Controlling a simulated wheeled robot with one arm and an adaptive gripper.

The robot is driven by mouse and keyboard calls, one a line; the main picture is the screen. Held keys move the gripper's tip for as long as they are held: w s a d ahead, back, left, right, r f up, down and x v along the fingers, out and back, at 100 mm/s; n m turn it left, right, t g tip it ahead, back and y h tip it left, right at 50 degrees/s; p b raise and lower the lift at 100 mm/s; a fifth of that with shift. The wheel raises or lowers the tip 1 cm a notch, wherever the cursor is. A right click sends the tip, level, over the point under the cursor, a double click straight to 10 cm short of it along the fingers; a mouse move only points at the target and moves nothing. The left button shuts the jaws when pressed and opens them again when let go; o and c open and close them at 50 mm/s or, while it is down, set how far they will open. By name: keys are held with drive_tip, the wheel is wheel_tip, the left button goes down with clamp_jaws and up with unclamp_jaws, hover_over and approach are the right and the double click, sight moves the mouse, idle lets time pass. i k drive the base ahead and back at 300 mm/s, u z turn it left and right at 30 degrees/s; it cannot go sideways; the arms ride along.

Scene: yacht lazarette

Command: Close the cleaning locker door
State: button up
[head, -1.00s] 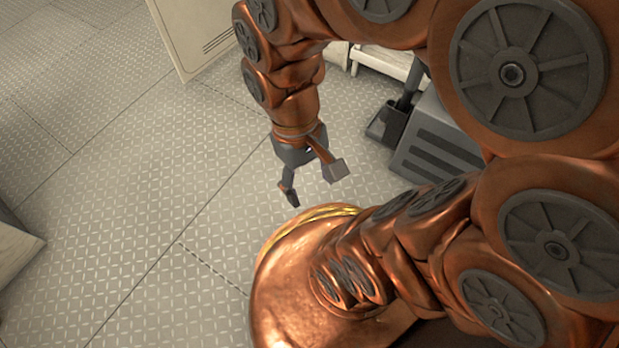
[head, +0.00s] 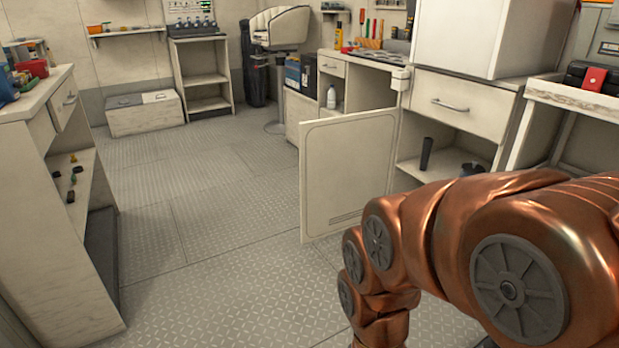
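A cream locker door (head: 348,172) stands wide open in the middle of the head view. It juts out over the floor from the low cabinet on the right, with a vent slot near its bottom edge. To the right of the door, the open cabinet (head: 443,125) shows a drawer with a metal handle above an open space holding dark items. My copper arm covers the lower right, in front of the cabinet's lower part. My gripper is below the picture's bottom edge and out of sight, so I cannot tell whether it touches the door.
A left counter (head: 45,97) with a drawer and open shelf stands at the left. A low box bench (head: 145,118) and a shelf unit (head: 203,90) stand at the back. A worktable (head: 575,97) is at the right. The patterned floor (head: 215,215) between is clear.

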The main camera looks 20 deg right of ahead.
sight(346, 161)
drive_tip(key=u, duration=0.4)
drive_tip(key=i, duration=3.55)
drive_tip(key=z, duration=3.5)
drive_tip(key=k, duration=0.45)
drive_tip(key=u, duration=1.55)
